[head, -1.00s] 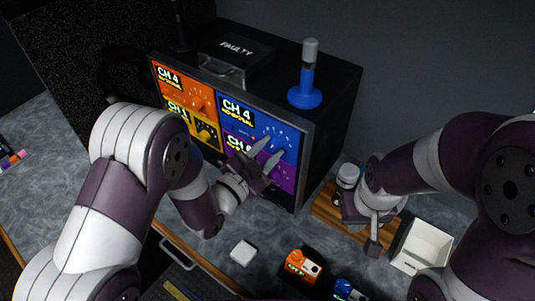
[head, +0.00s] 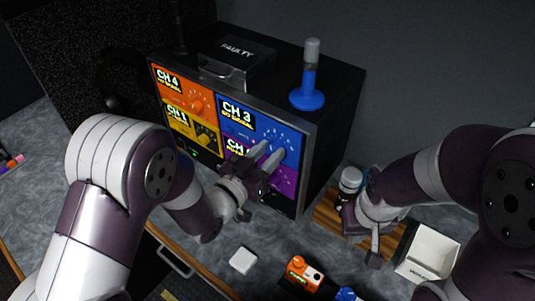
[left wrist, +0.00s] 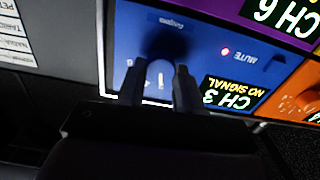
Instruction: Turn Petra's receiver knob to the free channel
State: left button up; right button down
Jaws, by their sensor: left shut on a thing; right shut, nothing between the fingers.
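A black receiver box (head: 335,130) has four coloured panels on its front. The blue panel (head: 290,133) reads CH 3 NO SIGNAL. My left gripper (head: 268,156) is at that panel, its fingers on either side of the blue knob (left wrist: 160,72) and shut on it. In the left wrist view the blue panel (left wrist: 200,42) appears upside down, with a red light beside MUTE. The panel's name label is too small to read. My right gripper (head: 373,256) is shut and empty over the wooden board at the right.
The orange panel (head: 178,90) reads CH 4, the yellow one (head: 185,122) CH 1, the purple one (left wrist: 272,12) CH 6. A white block (head: 243,260) and white bin (head: 428,252) lie in front.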

pick_arm(q)
jog(key=shift+s+f, duration=0.1)
jog(key=shift+f, duration=0.1)
jog(key=o, duration=1)
jog(key=shift+r, duration=0.1)
jog(key=shift+o, duration=0.2)
jog(key=shift+s+a, duration=0.15)
jog(key=shift+a, duration=0.05)
jog(key=b+v, duration=0.2)
jog(key=v, duration=1)
jog(key=shift+b, duration=0.4)
jog(key=shift+s, duration=0.15)
